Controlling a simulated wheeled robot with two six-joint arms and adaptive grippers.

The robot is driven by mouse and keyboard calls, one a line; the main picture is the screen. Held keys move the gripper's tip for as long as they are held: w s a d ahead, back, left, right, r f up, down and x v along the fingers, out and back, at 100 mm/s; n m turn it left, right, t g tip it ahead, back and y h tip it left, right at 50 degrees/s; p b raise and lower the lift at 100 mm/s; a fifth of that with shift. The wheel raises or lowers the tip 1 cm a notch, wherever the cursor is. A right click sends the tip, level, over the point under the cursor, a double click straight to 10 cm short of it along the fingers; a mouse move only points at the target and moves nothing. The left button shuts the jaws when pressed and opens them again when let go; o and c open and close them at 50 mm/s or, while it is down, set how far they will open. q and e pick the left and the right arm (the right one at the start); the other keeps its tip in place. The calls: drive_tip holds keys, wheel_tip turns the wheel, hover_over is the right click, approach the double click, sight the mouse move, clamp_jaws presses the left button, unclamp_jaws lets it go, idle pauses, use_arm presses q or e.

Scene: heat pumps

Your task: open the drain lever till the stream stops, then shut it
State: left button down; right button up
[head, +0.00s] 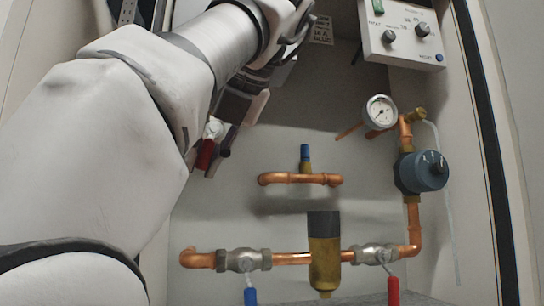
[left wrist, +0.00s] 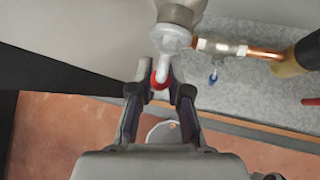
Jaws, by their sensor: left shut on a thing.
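The drain lever has a red grip, seen in the head view (head: 205,156) and in the left wrist view (left wrist: 158,80). It hangs from a pale metal valve (left wrist: 170,40) at the upper middle of the left wrist view. My left gripper (left wrist: 160,94) is shut on the red grip, with one dark finger on each side. In the head view my left gripper (head: 217,152) is partly hidden by its own arm. A round grey vessel (left wrist: 160,130) shows below the fingers, mostly hidden by the gripper. I cannot make out a stream. My right gripper is not in view.
Copper pipework (head: 290,258) with a blue-handled valve (head: 250,296), a red-handled valve (head: 393,290) and a brass filter (head: 325,265) runs low across the cabinet. A gauge (head: 380,112), a blue pump (head: 422,172) and a control panel (head: 402,35) are at the right.

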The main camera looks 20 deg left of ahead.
use_arm(q)
drive_tip(key=shift+w+d+f+h, duration=0.1)
drive_tip(key=shift+d+f+h, duration=0.1)
drive_tip(key=shift+h, duration=0.1)
drive_tip(key=shift+n, duration=0.3)
drive_tip(key=c, duration=1.2)
unclamp_jaws()
drive_tip(key=shift+o, duration=0.4)
drive_tip(key=shift+w+a, duration=0.1)
drive_tip(key=shift+w, duration=0.1)
drive_tip(key=shift+s, duration=0.15)
